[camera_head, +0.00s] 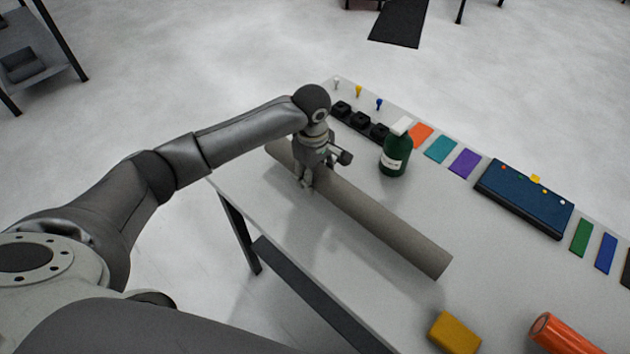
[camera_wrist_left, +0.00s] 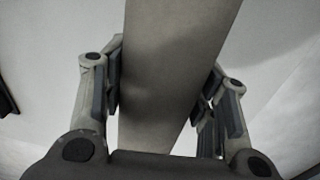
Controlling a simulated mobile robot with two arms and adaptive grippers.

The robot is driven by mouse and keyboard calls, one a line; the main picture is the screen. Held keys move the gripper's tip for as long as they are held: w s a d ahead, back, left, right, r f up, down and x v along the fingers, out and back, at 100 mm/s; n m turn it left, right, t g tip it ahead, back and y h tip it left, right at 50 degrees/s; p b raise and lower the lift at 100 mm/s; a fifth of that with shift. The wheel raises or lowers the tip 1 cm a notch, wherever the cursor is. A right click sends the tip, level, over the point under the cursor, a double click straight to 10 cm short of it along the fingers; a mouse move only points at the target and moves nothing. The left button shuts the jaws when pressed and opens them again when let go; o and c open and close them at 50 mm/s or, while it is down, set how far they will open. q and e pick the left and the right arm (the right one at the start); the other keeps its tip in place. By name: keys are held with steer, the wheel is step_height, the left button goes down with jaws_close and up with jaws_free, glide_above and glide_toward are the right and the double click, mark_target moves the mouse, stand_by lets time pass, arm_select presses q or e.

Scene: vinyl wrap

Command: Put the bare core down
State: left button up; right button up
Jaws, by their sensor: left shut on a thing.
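The bare core (camera_head: 385,224) is a long grey-brown tube lying lengthwise over the table (camera_head: 300,243). I cannot tell whether it touches the tabletop. My left gripper (camera_head: 306,184) is above its far left half, with its fingers down around the tube. In the left wrist view the core (camera_wrist_left: 170,70) runs between the two fingers of my left gripper (camera_wrist_left: 162,105), which is shut on it. The fingers hide a short stretch of the core in the head view. My right gripper is not in view.
Coloured swatches (camera_head: 441,149) and a blue box (camera_head: 525,197) line the back edge. A yellow block (camera_head: 453,333) and an orange roll (camera_head: 563,335) lie near the front right.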

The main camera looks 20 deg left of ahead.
arm_select(q)
steer(key=shift+f, duration=1.6)
steer(key=shift+p, duration=0.3)
steer(key=o, duration=1.3)
steer(key=shift+f, duration=0.1)
steer(key=shift+c, duration=0.2)
steer(key=r, duration=1.2)
steer(key=shift+s+r, duration=0.15)
steer(key=shift+s, duration=0.15)
